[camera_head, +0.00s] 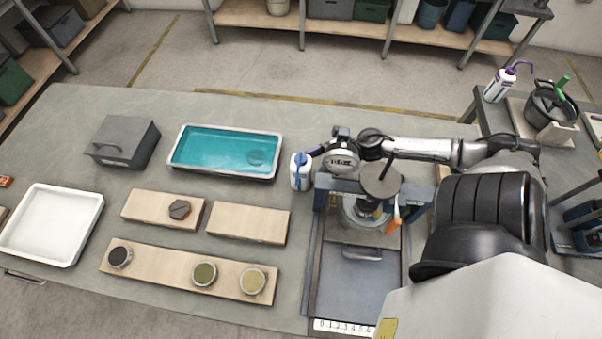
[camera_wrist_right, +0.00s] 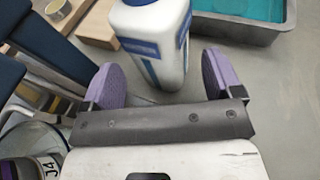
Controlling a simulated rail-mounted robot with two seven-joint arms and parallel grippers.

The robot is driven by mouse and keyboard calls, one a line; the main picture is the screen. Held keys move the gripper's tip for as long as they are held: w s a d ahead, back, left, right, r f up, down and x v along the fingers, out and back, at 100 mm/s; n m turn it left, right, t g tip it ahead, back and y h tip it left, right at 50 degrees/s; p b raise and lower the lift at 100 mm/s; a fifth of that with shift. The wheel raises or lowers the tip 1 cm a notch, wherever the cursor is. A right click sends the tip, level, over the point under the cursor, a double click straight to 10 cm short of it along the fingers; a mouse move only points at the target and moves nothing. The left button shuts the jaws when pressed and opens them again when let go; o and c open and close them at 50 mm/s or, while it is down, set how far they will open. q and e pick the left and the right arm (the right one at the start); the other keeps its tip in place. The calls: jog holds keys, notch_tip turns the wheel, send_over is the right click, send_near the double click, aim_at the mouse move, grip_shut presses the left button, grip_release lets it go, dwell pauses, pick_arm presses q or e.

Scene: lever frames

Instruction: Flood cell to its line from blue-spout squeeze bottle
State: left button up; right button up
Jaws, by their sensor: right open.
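A white squeeze bottle with blue markings (camera_head: 301,174) stands upright on the bench, left of the lever frame. My right gripper (camera_head: 316,152) is at its upper right, open. In the right wrist view the bottle (camera_wrist_right: 160,45) shows between and beyond the two purple finger pads (camera_wrist_right: 160,78), with a gap at the right pad; I cannot tell whether the left pad touches it. A round clear-walled cell (camera_head: 352,214) sits in the blue lever frame (camera_head: 330,187), partly hidden by a grey disc. Its line and fill level cannot be read. My left gripper is out of view.
A teal-filled tray (camera_head: 200,168) lies left of the bottle. Wooden boards (camera_head: 245,224) with small round dishes, a white tray (camera_head: 50,225) and a grey box (camera_head: 122,140) lie farther left. A purple-spout bottle (camera_head: 498,87) stands at the right. My right arm spans above the frame.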

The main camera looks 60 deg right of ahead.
aim_at(301, 167)
jog(key=shift+b+x, duration=0.4)
jog(key=shift+x, duration=1.5)
jog(key=shift+w+a+f, duration=0.1)
jog(key=shift+w+a, duration=0.15)
jog(key=shift+w, duration=0.1)
jog(key=c, duration=0.5)
jog(key=shift+r+p, duration=1.45)
jog(key=shift+r, duration=0.1)
